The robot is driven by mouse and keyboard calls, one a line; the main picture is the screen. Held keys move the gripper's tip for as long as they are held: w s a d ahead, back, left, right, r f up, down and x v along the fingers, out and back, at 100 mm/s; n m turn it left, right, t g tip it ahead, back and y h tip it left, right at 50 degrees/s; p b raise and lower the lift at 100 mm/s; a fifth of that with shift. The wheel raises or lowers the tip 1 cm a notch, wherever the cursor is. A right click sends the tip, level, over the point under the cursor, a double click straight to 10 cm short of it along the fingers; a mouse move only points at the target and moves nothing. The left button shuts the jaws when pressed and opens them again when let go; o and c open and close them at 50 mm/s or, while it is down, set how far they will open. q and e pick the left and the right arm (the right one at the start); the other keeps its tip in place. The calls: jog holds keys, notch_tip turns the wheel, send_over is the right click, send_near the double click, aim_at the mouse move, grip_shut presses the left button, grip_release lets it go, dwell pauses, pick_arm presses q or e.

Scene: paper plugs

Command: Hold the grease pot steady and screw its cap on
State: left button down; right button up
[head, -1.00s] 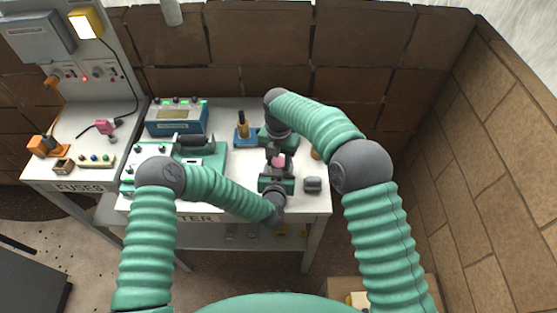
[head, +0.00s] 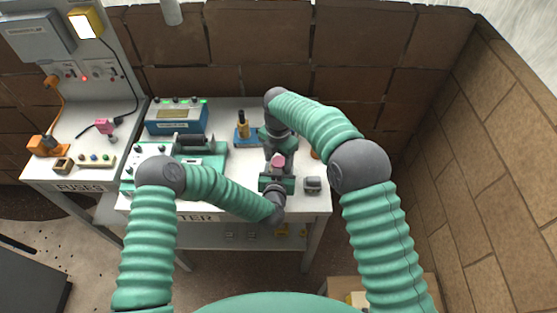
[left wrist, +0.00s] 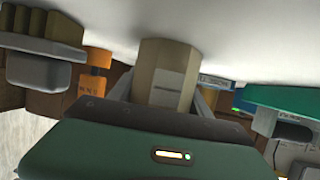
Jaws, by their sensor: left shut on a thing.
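The grease pot (left wrist: 170,72) is a beige, faceted jar standing on the white bench top, seen upside down in the left wrist view. The fingers of my left gripper (left wrist: 165,100) are shut around it; in the head view this gripper (head: 277,182) is at the bench's front. A pink round piece (head: 279,161), apparently the cap, shows just above and behind it. My right gripper (head: 280,153) reaches down from behind, right at the pink piece. Its fingers are too small and dark to tell whether they grip it. The join between cap and pot is hidden.
A grey block (head: 312,185) stands close to the right of my left gripper. A blue stand with a yellow-black tool (head: 243,128), a green machine (head: 205,155) and a blue meter box (head: 176,120) stand to the left.

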notch_tip(320, 180, up, 4)
jog(key=shift+r, duration=0.25)
dwell(0.4)
jog(key=shift+c, duration=0.4)
jog(key=shift+s+r+n, duration=0.15)
jog(key=shift+r+n, duration=0.4)
jog(key=shift+n, duration=0.25)
jog(key=shift+d+r+n, duration=0.1)
jog(key=shift+r+n, duration=0.8)
jog(key=shift+r, duration=0.3)
jog(key=shift+f, duration=0.15)
notch_tip(320, 180, down, 8)
jog(key=shift+r, duration=0.1)
